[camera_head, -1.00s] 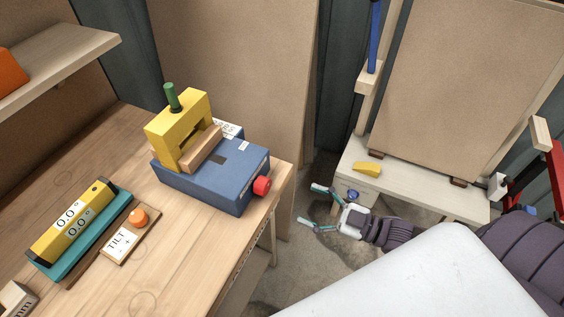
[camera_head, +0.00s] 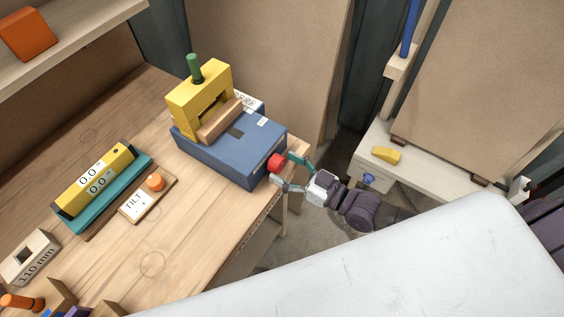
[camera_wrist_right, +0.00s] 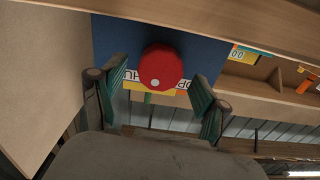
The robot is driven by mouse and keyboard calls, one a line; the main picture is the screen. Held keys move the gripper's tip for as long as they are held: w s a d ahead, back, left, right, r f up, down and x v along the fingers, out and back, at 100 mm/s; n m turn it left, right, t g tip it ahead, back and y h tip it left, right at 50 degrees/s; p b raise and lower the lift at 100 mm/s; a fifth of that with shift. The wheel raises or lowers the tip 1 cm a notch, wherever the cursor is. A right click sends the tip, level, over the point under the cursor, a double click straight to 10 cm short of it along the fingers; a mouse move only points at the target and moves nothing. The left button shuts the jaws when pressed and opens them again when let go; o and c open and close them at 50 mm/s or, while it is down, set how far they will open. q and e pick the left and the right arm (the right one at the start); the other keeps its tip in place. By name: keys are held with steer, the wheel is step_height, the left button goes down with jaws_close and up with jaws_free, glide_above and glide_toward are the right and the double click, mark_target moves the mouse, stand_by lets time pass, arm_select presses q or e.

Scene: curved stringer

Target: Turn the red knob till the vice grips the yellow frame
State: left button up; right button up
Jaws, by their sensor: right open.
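The red knob (camera_head: 276,162) is on the right end of the blue vice base (camera_head: 225,155), near the table's edge. My right gripper (camera_head: 291,171) is open, its two fingers on either side of the knob. In the right wrist view, the round red knob (camera_wrist_right: 161,67) with a pale dot sits between the spread teal fingers (camera_wrist_right: 158,92), with room on both sides. The yellow frame (camera_head: 198,100) with a green handle stands on the vice, beside a wooden jaw block (camera_head: 219,121). I cannot tell whether the block touches it. My left gripper is not in view.
On the wooden table (camera_head: 190,250) are a yellow level gauge (camera_head: 95,182) on a teal base, a TILT board (camera_head: 147,199) with an orange button, and a 110 mm block (camera_head: 30,257). A pale bench (camera_head: 420,165) stands at the right.

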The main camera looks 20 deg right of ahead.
steer(key=shift+w+a, duration=0.4)
steer(key=shift+w, duration=0.2)
steer(key=c, duration=1.2)
steer(key=shift+o, duration=0.2)
steer(key=shift+m, duration=0.3)
steer(key=o, duration=1.2)
steer(key=shift+c, duration=0.2)
